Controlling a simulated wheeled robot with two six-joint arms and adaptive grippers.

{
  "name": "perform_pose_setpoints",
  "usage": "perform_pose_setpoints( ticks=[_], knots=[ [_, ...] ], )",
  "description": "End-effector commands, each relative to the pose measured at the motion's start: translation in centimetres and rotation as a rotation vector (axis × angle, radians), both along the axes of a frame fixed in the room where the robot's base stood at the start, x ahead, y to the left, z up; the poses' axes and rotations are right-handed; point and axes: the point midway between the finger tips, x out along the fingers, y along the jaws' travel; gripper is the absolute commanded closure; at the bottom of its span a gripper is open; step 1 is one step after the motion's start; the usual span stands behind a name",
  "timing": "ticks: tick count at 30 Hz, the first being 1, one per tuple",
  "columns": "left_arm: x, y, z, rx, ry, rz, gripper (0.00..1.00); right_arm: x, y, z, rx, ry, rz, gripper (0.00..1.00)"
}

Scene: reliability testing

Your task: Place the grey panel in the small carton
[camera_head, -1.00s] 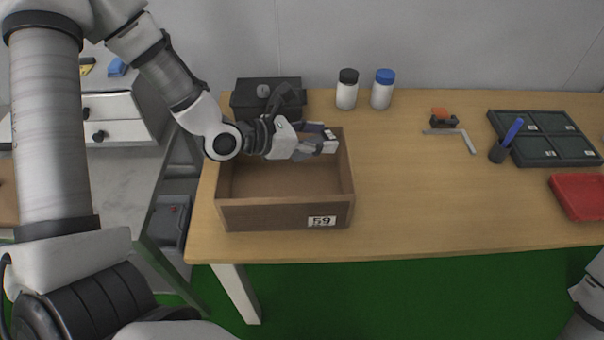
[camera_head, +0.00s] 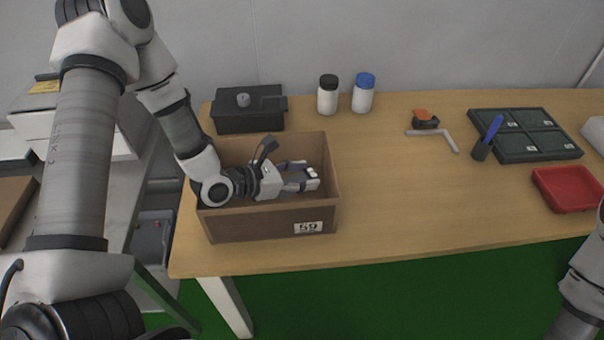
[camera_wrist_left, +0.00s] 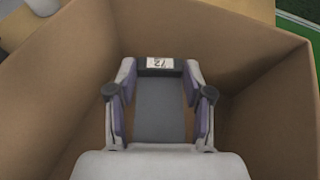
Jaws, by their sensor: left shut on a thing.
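The small carton (camera_head: 262,222) is an open brown box labelled 59 at the left of the table. My left gripper (camera_head: 306,180) is down inside it, near its right side. Whether the panel touches the carton floor I cannot tell. In the head view the panel is mostly hidden by the fingers. My right gripper is out of view.
A black box (camera_head: 247,118) stands behind the carton, with two white bottles (camera_head: 327,99) (camera_head: 363,98) beside it. Further right are an orange-black tool (camera_head: 425,119), a grey L-shaped piece (camera_head: 447,136), a pen cup (camera_head: 481,150), a dark tray (camera_head: 520,157) and a red tray (camera_head: 570,185). The table's middle is clear.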

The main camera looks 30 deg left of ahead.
Motion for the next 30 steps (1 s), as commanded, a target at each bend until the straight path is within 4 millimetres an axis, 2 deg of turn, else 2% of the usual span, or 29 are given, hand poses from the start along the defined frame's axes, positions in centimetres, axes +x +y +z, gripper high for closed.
perform_pose_setpoints(
  ticks=[9, 10, 12, 21, 25, 30],
  knots=[
    [0.0, 0.0, -0.7, 0.0, 0.0, 0.0, 0.78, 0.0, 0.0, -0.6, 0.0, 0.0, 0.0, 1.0],
    [0.0, 0.0, -0.7, 0.0, 0.0, 0.0, 0.42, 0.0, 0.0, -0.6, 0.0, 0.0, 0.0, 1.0],
    [0.0, 0.0, -0.7, 0.0, 0.0, 0.0, 0.24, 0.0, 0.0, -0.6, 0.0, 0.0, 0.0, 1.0],
    [0.0, 0.0, -0.5, 0.0, 0.0, 0.0, 0.24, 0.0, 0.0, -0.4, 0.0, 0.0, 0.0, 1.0],
    [0.0, 0.0, 1.2, -0.001, -0.001, 0.0, 0.24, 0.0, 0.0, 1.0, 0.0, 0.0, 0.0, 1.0],
    [-2.1, 1.6, 1.9, -0.009, -0.001, 0.007, 0.24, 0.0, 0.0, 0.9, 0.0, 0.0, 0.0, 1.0]
  ],
)
